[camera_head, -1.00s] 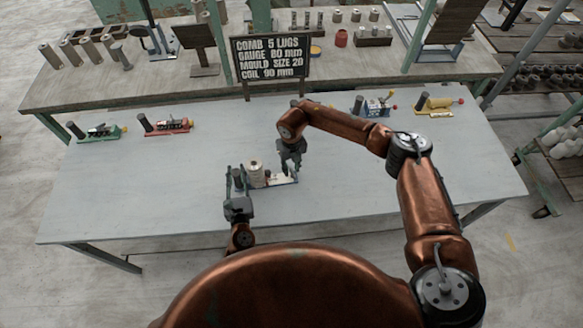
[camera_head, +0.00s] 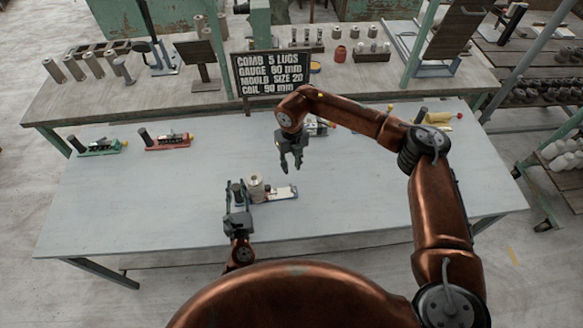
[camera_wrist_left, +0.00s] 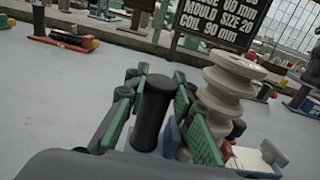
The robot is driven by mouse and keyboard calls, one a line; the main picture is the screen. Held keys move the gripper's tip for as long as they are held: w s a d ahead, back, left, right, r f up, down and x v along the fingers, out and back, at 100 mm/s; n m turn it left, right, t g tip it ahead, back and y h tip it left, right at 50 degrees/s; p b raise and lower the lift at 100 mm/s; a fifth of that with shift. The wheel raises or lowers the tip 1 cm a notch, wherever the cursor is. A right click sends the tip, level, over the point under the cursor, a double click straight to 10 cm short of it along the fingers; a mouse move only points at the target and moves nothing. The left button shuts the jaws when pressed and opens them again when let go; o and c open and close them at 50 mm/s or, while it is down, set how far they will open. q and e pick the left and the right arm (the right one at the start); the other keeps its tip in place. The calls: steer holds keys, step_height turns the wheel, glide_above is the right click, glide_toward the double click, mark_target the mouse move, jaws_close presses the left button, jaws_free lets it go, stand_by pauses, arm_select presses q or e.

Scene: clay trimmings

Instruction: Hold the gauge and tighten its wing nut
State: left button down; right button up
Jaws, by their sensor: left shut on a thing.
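A gauge with a pale base (camera_head: 284,193) stands near the front middle of the table, with a cream ribbed spool (camera_head: 256,188) on or beside it. The spool is large in the left wrist view (camera_wrist_left: 226,88). My left gripper (camera_head: 238,188) is shut on the gauge's dark upright post (camera_wrist_left: 152,112), with green pads on both sides. A small dark knob (camera_wrist_left: 238,128) shows beside the spool; I cannot tell if it is the wing nut. My right gripper (camera_head: 291,168) is open and empty, above and behind the gauge, apart from it.
A green gauge (camera_head: 100,147) and a red gauge (camera_head: 168,142) stand at the back left. A blue one (camera_head: 318,128), partly hidden by my right arm, and a yellow one (camera_head: 438,118) stand at the back right. A sign (camera_head: 271,74) stands behind. The table's front right is clear.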

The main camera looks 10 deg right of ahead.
arm_select(q)
steer(key=c, duration=1.6)
jaws_free()
